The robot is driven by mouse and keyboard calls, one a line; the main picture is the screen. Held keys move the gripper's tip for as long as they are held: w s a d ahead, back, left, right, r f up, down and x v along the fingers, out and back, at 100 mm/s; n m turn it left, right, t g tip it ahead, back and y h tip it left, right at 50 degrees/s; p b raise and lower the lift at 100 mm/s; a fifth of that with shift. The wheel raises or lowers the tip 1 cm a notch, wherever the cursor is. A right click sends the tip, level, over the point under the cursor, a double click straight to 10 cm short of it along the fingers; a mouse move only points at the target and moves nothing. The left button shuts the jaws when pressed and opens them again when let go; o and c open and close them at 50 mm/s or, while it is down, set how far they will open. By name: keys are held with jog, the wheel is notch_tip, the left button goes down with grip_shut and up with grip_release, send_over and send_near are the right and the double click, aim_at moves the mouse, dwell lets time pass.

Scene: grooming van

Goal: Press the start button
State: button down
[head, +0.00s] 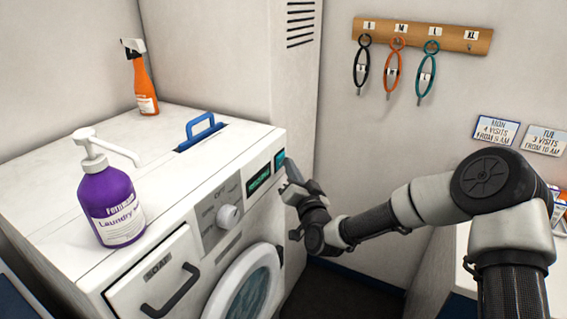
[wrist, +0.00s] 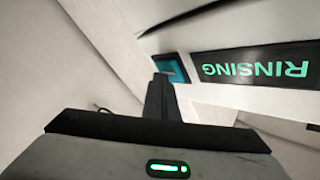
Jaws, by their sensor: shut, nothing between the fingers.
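The washing machine (head: 175,165) stands at the left with a control panel on its front. A teal square button (head: 280,159) sits at the panel's right end, beside a dark display (head: 259,181). In the wrist view the display (wrist: 255,69) is lit green and reads RINSING upside down, with the teal button (wrist: 171,67) to its left. My gripper (head: 290,168) is shut and empty, its fingertips at the button. In the wrist view the fingertips (wrist: 161,80) overlap the button's lower left part. I cannot tell whether they touch it.
A purple laundry bottle (head: 110,200) and an orange spray bottle (head: 141,80) stand on the machine top, near a blue handle (head: 201,130). A soap drawer (head: 155,275), a dial (head: 228,216) and a round door (head: 243,290) are on the front. Collars hang on a wooden rack (head: 425,36).

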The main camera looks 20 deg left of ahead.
dwell(0.4)
jog(key=shift+s+d, duration=0.1)
jog(key=shift+d, duration=0.75)
jog(key=d+b, duration=0.1)
jog(key=d, duration=0.4)
jog(key=shift+s, duration=0.2)
dwell(0.5)
